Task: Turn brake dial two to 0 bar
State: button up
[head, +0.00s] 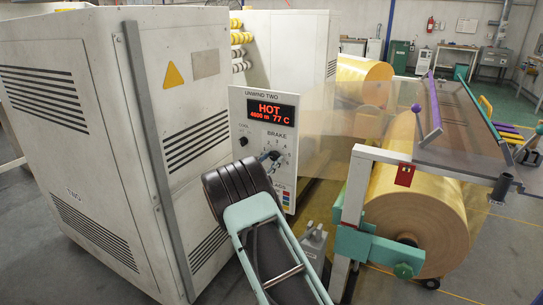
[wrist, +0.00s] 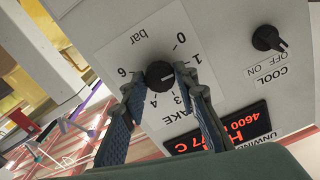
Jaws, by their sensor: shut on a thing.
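The brake dial (wrist: 160,74) is a round black knob on the white UNWIND TWO panel (head: 262,146). In the wrist view a bar scale from 0 to 6 surrounds it, tilted and upside down. The 0 mark (wrist: 180,39) and the 1 show clear of the fingers. My gripper (wrist: 161,82) is shut on the knob, one blue-grey finger on each side. The fingers hide part of the scale, and I cannot tell which number the knob points to. In the head view my gripper (head: 270,158) reaches the dial, mostly covering it.
A red-lit display (head: 273,112) above the dial reads HOT, 4600 m and 77 C. A black COOL switch (wrist: 268,39) sits on the same panel. A white cabinet (head: 75,130) stands left, and a large yellow film roll (head: 415,205) on a frame stands right.

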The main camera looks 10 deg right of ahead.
jog(key=n+p, duration=0.2)
jog(key=n, duration=0.4)
jog(key=shift+n+p, duration=0.3)
jog(key=shift+p, duration=0.05)
dwell(0.5)
jog(key=o, duration=1.1)
jog(key=shift+o, duration=0.2)
jog(key=v, duration=1.2)
